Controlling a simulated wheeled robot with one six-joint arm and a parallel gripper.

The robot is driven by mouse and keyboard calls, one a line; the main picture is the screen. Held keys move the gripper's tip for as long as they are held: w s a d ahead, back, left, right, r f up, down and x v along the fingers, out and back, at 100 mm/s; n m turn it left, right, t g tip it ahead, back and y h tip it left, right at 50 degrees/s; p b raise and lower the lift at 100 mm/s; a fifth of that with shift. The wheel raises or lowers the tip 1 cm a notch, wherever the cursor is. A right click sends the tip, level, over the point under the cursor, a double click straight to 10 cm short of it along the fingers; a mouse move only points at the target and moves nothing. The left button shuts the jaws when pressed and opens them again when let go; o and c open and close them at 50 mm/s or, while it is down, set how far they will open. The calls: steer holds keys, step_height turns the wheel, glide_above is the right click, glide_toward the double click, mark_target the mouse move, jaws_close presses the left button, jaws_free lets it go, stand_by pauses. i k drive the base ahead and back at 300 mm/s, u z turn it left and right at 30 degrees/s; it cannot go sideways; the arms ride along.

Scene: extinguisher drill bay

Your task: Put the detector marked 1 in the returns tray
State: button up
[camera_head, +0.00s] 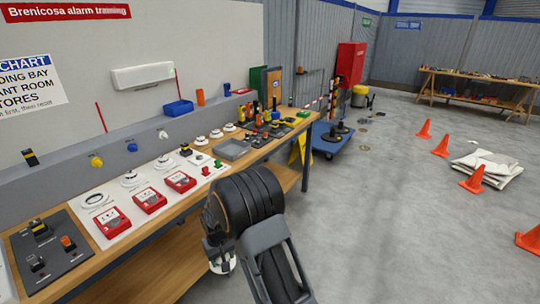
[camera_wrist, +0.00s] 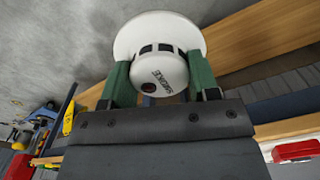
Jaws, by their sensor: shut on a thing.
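My gripper (camera_wrist: 162,80) is shut on a white round smoke detector (camera_wrist: 160,35), with one green-padded finger on each side of its body. Dark lettering shows on the detector, but I cannot read a 1 on it. In the head view my gripper (camera_head: 216,246) is beside the bench's front edge, over the floor, with a little of the white detector showing below it. A grey tray (camera_head: 232,149) lies towards the bench's far end. I see no label that names it as the returns tray.
The long bench (camera_head: 85,274) carries red call points (camera_head: 149,200) and several other white detectors (camera_head: 131,179). A dark panel with switches (camera_head: 50,257) is at its near end. A blue bin (camera_head: 178,107) sits on the ledge behind. Open floor lies right, with orange cones (camera_head: 441,146).

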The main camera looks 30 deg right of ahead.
mark_target(232, 152)
steer(key=z, duration=1.35)
steer(key=i, duration=0.7)
steer(key=u, duration=0.25)
